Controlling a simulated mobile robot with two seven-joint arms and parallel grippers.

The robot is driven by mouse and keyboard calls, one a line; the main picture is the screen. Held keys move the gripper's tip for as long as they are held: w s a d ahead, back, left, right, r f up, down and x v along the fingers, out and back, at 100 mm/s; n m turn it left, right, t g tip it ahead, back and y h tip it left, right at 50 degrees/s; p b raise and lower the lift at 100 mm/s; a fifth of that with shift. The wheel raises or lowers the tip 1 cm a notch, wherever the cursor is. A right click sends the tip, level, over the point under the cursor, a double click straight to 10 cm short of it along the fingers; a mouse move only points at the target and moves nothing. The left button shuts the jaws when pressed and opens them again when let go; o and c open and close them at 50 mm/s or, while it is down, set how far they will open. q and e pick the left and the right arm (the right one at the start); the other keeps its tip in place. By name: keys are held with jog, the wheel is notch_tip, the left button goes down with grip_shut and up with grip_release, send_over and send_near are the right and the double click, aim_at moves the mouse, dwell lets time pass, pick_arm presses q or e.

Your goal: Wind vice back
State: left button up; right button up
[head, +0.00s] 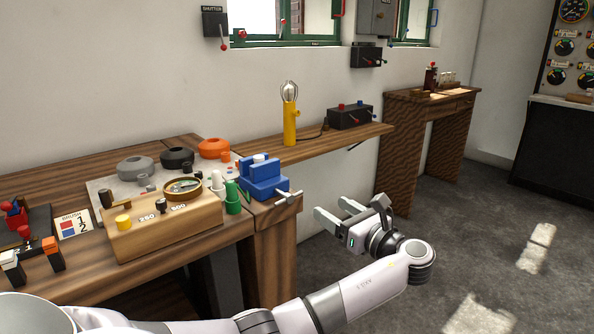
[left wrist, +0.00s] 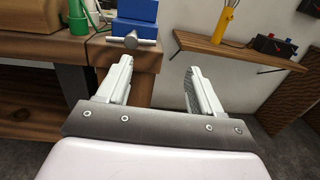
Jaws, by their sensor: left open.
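A blue vice (head: 262,178) is fixed at the right end of the wooden workbench (head: 262,216). Its metal screw handle (head: 289,198) sticks out toward the front right. In the left wrist view the vice (left wrist: 134,12) and its handle (left wrist: 131,41) show at the top, beyond the left finger. My left gripper (head: 347,211) is open and empty, to the right of the handle and apart from it. Both its fingers (left wrist: 155,80) show spread in the left wrist view, with nothing between them. My right gripper is not in view.
A wooden box with a dial (head: 165,223) and green and white pieces (head: 233,197) stand left of the vice. A wall shelf (head: 340,140) holds a yellow lamp (head: 290,127) and a dark switch box (head: 350,117). The floor right of my arm is clear.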

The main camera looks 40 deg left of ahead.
aim_at(292, 200)
pick_arm(q)
jog(key=s+a+m+p, duration=0.1)
jog(key=a+m+p, duration=0.1)
jog(key=a, duration=0.1)
jog(key=s+a+m+g+p, duration=0.1)
jog(key=a+m+p, duration=0.1)
jog(key=a+p, duration=0.1)
jog(key=s+a+m+p, duration=0.1)
jog(key=a+m+p, duration=0.1)
jog(key=m, duration=0.1)
jog(key=shift+a+g, duration=0.3)
jog(key=shift+a, duration=0.1)
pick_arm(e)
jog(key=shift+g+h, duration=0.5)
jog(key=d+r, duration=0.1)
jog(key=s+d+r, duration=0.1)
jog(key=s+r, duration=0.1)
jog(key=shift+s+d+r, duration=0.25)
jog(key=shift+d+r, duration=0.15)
